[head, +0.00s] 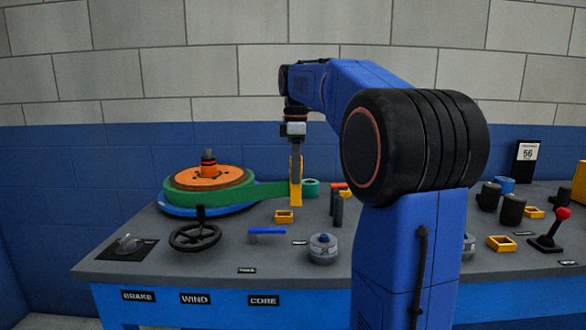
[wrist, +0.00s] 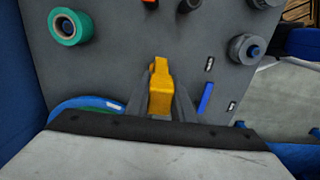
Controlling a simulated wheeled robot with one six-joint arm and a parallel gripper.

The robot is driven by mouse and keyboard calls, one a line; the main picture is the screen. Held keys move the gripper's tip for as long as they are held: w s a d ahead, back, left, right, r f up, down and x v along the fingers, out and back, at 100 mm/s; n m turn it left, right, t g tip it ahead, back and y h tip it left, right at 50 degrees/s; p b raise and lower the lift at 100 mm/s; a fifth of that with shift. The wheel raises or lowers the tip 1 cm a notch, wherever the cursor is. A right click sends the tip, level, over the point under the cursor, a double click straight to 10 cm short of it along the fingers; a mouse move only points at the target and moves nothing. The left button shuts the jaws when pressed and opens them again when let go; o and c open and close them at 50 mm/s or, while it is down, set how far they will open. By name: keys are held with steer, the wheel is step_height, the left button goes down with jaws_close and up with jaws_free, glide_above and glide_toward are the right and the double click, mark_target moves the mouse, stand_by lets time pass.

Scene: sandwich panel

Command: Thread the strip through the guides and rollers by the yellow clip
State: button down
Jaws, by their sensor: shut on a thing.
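The green strip (head: 275,190) runs from the green roll (head: 212,193) with its orange disc, at the left of the table, to the yellow clip (head: 295,195). My gripper (head: 296,160) points down and is shut on the yellow clip, which hangs just above the table top. In the wrist view the clip (wrist: 160,88) sits between my fingers. A green roller (head: 311,187) stands right behind the clip; it also shows at the upper left of the wrist view (wrist: 69,27). A yellow guide frame (head: 284,216) lies in front of the clip. Dark posts (head: 338,210) stand to its right.
A black handwheel (head: 195,236), a blue lever (head: 267,231) and a clear round knob (head: 323,248) stand along the front. My arm hides the table's middle. Black rollers (head: 511,209), another yellow frame (head: 501,243) and a red-knobbed joystick (head: 551,232) are at right.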

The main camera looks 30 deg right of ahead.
steer(key=shift+s+d+f, duration=0.2)
steer(key=shift+d+f, duration=0.1)
steer(key=shift+f, duration=0.15)
steer(key=shift+s+d+f, duration=0.15)
steer(key=shift+d+f, duration=0.1)
steer(key=shift+f, duration=0.2)
steer(key=shift+s+d, duration=0.1)
steer(key=s+d, duration=0.5)
steer(key=d, duration=0.2)
stand_by(1.1)
steer(key=shift+d, duration=0.15)
steer(key=s+d, duration=0.5)
steer(key=d, duration=0.2)
steer(key=shift+d, duration=0.25)
stand_by(1.3)
steer(key=shift+d, duration=0.1)
steer(key=s+d, duration=0.5)
steer(key=d, duration=0.2)
steer(key=shift+d, duration=0.15)
stand_by(1.3)
steer(key=shift+d, duration=0.15)
